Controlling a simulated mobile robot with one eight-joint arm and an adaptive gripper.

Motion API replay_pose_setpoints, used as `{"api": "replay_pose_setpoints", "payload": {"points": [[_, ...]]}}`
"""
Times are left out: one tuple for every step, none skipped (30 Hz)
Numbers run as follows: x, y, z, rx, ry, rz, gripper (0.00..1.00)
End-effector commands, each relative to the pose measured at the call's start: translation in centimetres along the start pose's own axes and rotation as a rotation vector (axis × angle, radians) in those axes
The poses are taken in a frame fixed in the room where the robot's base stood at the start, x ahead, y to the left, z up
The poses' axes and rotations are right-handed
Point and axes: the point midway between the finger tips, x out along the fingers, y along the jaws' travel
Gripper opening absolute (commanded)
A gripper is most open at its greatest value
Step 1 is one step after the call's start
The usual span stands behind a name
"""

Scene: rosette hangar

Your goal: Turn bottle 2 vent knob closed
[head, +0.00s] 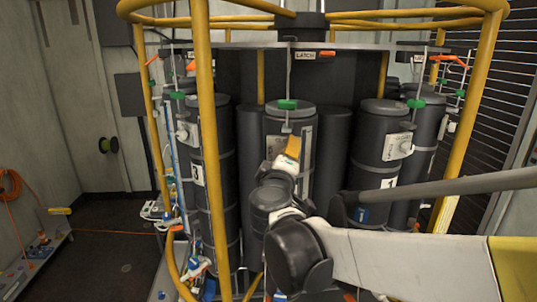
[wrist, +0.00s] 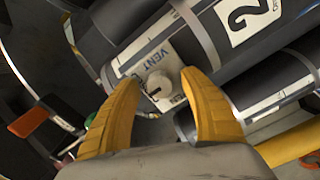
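Bottle 2 is the dark grey cylinder (head: 290,122) at the middle of the rack in the head view, partly hidden behind my arm. The wrist view shows its large printed 2 (wrist: 246,16) and a white VENT plate (wrist: 148,58). The round white vent knob (wrist: 158,86) has a dark mark on it and sits on that plate. My gripper (wrist: 157,78) is open, its two yellow fingers on either side of the knob, with gaps visible. I cannot tell how far the tips are from the plate. The knob is hidden in the head view, where one yellow finger (head: 292,147) shows.
Yellow rails (head: 205,110) stand around the bottle rack. Bottle 3 (head: 215,180) is on the left and bottle 1 (head: 375,150) on the right, with its own white plate (head: 398,147). An orange LATCH handle (head: 326,54) and a green clip (head: 288,104) are above the middle bottle.

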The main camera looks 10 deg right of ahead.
Motion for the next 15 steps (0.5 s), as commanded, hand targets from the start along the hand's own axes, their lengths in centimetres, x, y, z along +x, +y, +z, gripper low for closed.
{"api": "replay_pose_setpoints", "payload": {"points": [[0.0,0.0,0.0,0.0,0.0,0.0,0.52],[0.0,0.0,0.0,0.0,0.0,0.0,0.52],[0.0,0.0,0.0,0.0,0.0,0.0,0.52],[-0.1,0.0,0.0,0.0,0.0,0.0,0.52],[-0.2,0.0,0.0,0.0,0.0,0.0,0.52],[-0.5,0.0,0.0,0.0,0.001,-0.001,0.52],[-0.8,0.0,-0.1,0.0,0.001,-0.001,0.52],[-1.2,0.0,-0.1,0.0,0.002,-0.001,0.52],[-1.9,0.0,0.0,0.0,0.001,-0.001,0.52],[-2.4,0.0,-0.1,0.0,0.002,-0.001,0.52],[-3.1,-0.1,-0.1,0.0,0.003,-0.002,0.52],[-4.0,-0.1,-0.1,0.0,0.003,-0.002,0.52],[-4.7,-0.1,-0.1,0.0,0.003,-0.002,0.52],[-5.4,-0.1,-0.1,0.0,0.004,-0.002,0.52],[-6.4,-0.1,0.0,0.0,0.003,-0.002,0.52]]}}
